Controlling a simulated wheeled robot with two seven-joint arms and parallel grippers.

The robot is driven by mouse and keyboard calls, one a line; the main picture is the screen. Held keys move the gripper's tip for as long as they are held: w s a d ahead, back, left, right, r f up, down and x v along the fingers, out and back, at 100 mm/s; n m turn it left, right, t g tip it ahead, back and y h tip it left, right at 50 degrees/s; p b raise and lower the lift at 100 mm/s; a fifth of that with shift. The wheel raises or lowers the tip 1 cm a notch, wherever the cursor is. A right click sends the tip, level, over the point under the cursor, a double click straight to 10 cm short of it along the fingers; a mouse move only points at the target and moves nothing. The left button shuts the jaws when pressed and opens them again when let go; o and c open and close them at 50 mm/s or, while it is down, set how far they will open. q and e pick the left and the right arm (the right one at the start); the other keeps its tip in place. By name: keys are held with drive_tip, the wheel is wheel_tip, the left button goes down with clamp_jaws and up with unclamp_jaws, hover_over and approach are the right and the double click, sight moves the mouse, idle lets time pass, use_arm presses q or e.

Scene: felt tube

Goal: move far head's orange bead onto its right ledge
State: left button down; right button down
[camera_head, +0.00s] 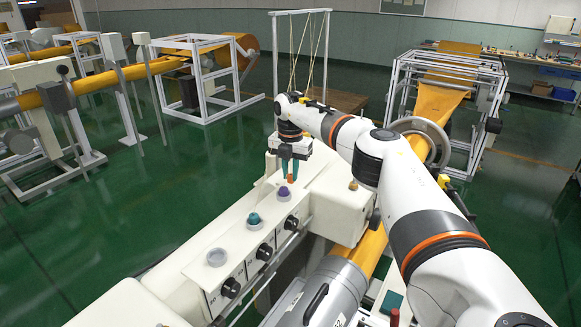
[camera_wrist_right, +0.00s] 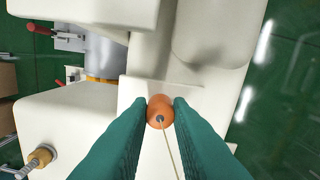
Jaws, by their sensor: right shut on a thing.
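The orange bead (camera_head: 291,178) is between the teal fingers of my right gripper (camera_head: 289,172). The wrist view shows it clamped at the fingertips (camera_wrist_right: 160,108), with a thin pale thread running from a dark hole in it. In the head view it appears just above and behind the purple piece (camera_head: 283,192) on the far cream head. In the wrist view a pale flat ledge (camera_wrist_right: 150,86) lies just beyond the bead. I cannot tell whether the bead touches it. My left gripper is not in view.
A teal piece (camera_head: 254,218) and a pale ring (camera_head: 216,257) sit nearer on the cream housings, above several black knobs (camera_head: 265,252). A brass fitting (camera_wrist_right: 40,157) stands at lower left in the wrist view. The yellow felt tube (camera_head: 368,250) runs beneath my right arm.

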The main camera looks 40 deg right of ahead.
sight(290, 175)
drive_tip(key=shift+f, duration=0.15)
drive_tip(key=c, duration=1.3)
unclamp_jaws()
drive_tip(key=shift+w+r+b, duration=0.1)
drive_tip(key=shift+r+b, duration=0.2)
drive_tip(key=shift+r, duration=0.05)
wheel_tip(290, 175, up, 7)
drive_tip(key=b, duration=0.3)
drive_tip(key=shift+f, duration=0.15)
wheel_tip(290, 175, up, 5)
drive_tip(key=shift+f, duration=0.1)
